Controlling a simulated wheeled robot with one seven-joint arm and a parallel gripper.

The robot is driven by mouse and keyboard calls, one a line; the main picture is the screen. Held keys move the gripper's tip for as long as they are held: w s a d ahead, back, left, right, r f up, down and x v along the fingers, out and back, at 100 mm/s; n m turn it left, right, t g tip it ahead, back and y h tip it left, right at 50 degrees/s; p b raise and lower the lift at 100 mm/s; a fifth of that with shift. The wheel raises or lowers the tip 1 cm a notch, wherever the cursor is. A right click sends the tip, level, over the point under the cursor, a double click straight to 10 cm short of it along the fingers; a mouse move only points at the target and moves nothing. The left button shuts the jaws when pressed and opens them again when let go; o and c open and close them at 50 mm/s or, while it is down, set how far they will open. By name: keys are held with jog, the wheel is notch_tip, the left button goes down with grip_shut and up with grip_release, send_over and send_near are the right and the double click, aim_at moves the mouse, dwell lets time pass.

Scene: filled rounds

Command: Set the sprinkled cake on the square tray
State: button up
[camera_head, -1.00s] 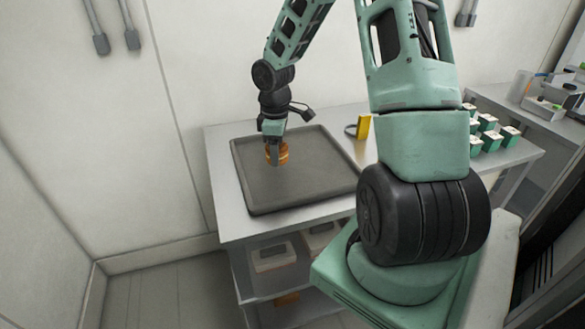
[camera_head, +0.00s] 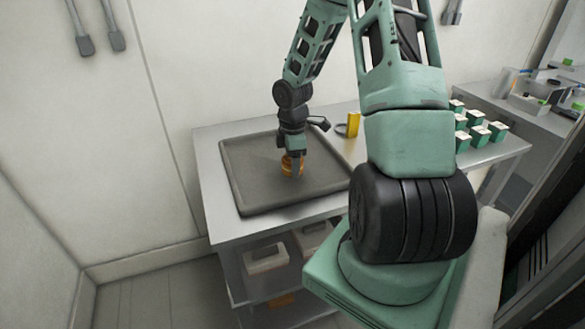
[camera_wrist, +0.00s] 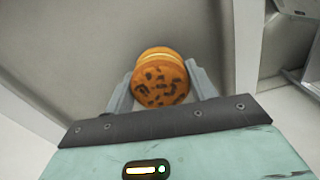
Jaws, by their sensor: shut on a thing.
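The sprinkled cake (camera_head: 286,166) is a round, golden-brown layered piece with dark flecks on top; it also shows in the wrist view (camera_wrist: 160,80). My gripper (camera_head: 293,168) is shut on it, with one finger on each side of the cake in the wrist view (camera_wrist: 163,88). The square tray (camera_head: 248,193) is dark grey with a raised rim and lies on a metal table. The cake is over the middle of the tray. I cannot tell whether its underside touches the tray.
The metal table (camera_head: 212,165) has a yellow object (camera_head: 353,124) behind the tray. Several green-and-white boxes (camera_head: 478,135) stand at its right end. Containers (camera_head: 265,262) sit on the shelf below. A wall is close behind the table.

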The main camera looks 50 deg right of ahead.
jog(key=shift+f, duration=1.05)
jog(key=shift+f, duration=0.2)
jog(key=o, duration=0.7)
jog(key=shift+r, duration=0.15)
